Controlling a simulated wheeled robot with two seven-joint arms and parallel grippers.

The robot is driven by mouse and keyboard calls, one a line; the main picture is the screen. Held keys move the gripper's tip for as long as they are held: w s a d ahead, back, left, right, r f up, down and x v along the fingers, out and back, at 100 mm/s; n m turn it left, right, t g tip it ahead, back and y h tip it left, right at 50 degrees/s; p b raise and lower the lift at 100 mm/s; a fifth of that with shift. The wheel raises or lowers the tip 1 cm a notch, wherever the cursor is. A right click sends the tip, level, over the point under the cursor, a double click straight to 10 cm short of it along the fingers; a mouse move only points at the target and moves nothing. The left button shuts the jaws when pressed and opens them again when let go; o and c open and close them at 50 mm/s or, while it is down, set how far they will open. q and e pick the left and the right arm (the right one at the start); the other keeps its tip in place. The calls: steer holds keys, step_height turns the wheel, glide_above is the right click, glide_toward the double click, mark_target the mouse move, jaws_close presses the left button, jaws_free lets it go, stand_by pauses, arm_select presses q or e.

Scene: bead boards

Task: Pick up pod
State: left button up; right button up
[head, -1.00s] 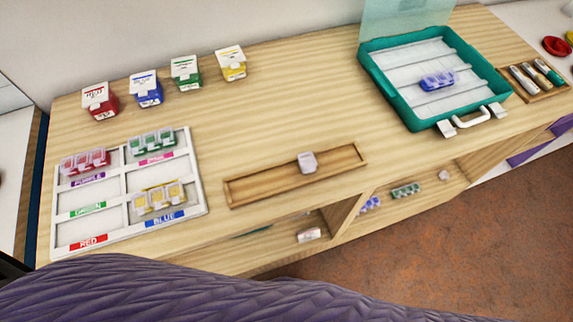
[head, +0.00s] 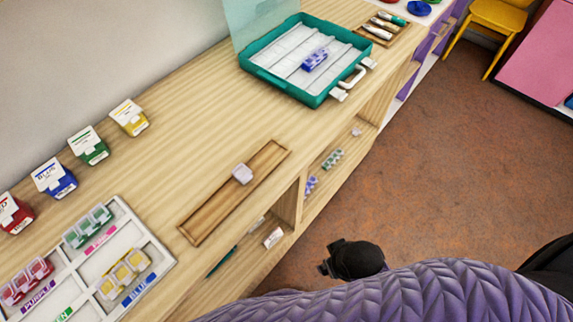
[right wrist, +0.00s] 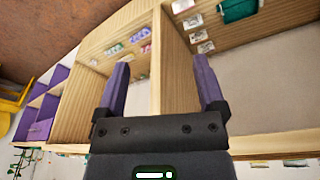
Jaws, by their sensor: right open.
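Several bead pods show in the head view. A red pod (head: 27,281), a green pod (head: 88,227) and a yellow pod (head: 124,274) sit on the white labelled board (head: 160,262). A blue-purple pod (head: 315,60) lies in the open teal case (head: 283,91). A small pale piece (head: 242,174) sits in the wooden tray (head: 205,221). In the lower shelf are a green pod (head: 332,159) and a purple pod (head: 311,186). My right gripper (right wrist: 161,62) is open and empty, with the shelf openings beyond its purple fingers. My left gripper is out of view.
Red, blue (head: 54,179), green (head: 88,146) and yellow (head: 129,117) boxes line the wall. A marker tray (head: 384,29) stands beyond the case. A wooden divider (head: 290,203) splits the shelf. Open brown floor (head: 450,170) lies at right, with a yellow chair (head: 497,25).

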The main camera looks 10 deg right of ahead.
step_height(320, 180, up, 10)
steer(key=w+t+p, duration=0.1)
steer(key=w+t, duration=0.1)
steer(key=w, duration=0.1)
steer(key=n+t+y, duration=0.5)
steer(key=t+y, duration=0.2)
glide_toward(248, 176)
steer(key=w+a+f, duration=0.1)
steer(key=f, duration=0.1)
steer(key=shift+g+y, duration=0.3)
steer(key=x, duration=0.3)
steer(key=b+x, duration=0.1)
steer(key=x, duration=0.2)
steer(key=r+x, duration=0.1)
steer(key=x, duration=0.3)
steer(key=shift+w+d+b, duration=0.1)
steer(key=shift+w+b, duration=0.3)
steer(key=shift+w, duration=0.05)
steer(key=shift+s+r, duration=0.1)
steer(key=shift+r, duration=0.05)
jaws_close()
